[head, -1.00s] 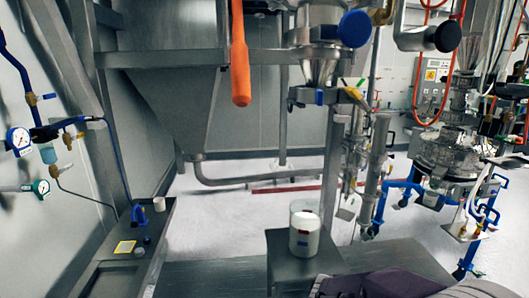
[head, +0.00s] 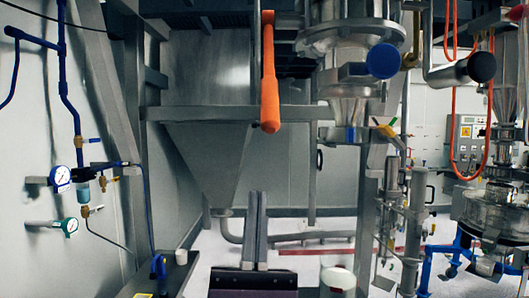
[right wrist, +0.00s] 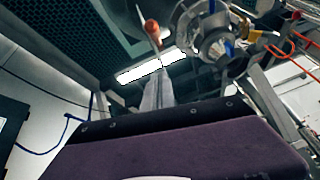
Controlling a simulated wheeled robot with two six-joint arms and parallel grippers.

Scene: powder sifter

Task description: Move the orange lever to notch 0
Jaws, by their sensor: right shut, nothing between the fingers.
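The orange lever (head: 269,80) hangs almost straight down at the top centre of the head view, in front of the grey steel frame. Its upper end meets a grey bracket near the top edge. It also shows in the right wrist view (right wrist: 152,30), above the fingertips. No notch markings can be read. My right gripper (head: 257,200) points upward below the lever, its two grey fingers shut and empty. A clear gap separates the fingertips from the lever's lower end in the head view. My left gripper is not in view.
A steel hopper (head: 212,165) stands behind the lever. A valve with a round blue knob (head: 384,61) is to its right. A white-lidded jar (head: 338,279) stands at the bottom right of my gripper. Gauges (head: 60,176) and blue pipes line the left wall.

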